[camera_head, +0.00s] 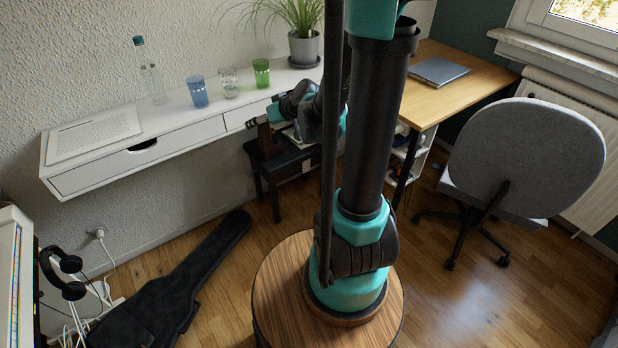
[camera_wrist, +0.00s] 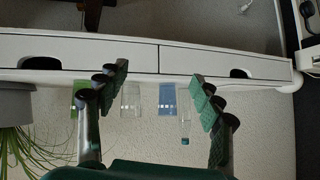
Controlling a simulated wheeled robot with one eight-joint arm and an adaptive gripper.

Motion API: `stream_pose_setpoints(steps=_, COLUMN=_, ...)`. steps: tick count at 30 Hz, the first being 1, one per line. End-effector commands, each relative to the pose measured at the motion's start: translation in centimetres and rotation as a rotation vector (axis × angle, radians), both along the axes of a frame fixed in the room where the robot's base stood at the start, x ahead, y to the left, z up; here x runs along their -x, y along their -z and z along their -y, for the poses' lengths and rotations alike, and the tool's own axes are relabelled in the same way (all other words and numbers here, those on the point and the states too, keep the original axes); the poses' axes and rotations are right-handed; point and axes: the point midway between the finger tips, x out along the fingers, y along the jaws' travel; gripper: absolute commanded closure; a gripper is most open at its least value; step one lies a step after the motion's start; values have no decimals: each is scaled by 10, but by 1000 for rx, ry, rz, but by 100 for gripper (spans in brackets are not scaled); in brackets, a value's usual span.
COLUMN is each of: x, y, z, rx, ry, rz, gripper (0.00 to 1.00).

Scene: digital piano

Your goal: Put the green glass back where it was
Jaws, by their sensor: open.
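The green glass (camera_head: 261,73) stands upright on the white wall shelf (camera_head: 190,118), right of a clear glass (camera_head: 229,82) and a blue glass (camera_head: 197,91). My gripper (camera_head: 264,124) is in front of the shelf's front edge, below the green glass and apart from it. In the wrist view my gripper (camera_wrist: 160,76) is open with nothing between its fingers. There the green glass (camera_wrist: 80,88) shows at the left, partly hidden behind the left finger. The clear glass (camera_wrist: 130,97) and blue glass (camera_wrist: 167,98) show between the fingers.
A bottle (camera_head: 150,82) stands left of the glasses, and a potted plant (camera_head: 304,48) stands to their right. Paper sheets (camera_head: 94,134) lie at the shelf's left end. A dark bench (camera_head: 284,165) is below my gripper. A grey chair (camera_head: 525,155) stands at the right.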

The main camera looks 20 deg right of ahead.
Motion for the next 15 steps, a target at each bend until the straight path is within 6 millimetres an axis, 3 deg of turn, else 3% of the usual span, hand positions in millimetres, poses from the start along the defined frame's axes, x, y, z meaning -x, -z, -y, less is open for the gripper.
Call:
stream_pose_setpoints(steps=3, x=57, y=17, z=10, rx=59, ry=47, rz=-140, gripper=34)
stream_pose_setpoints(steps=9, x=145, y=47, z=44, rx=175, ry=196, rz=-348, gripper=34)
stream_pose_setpoints(steps=15, x=200, y=65, z=76, rx=262, ry=338, rz=-458, gripper=34)
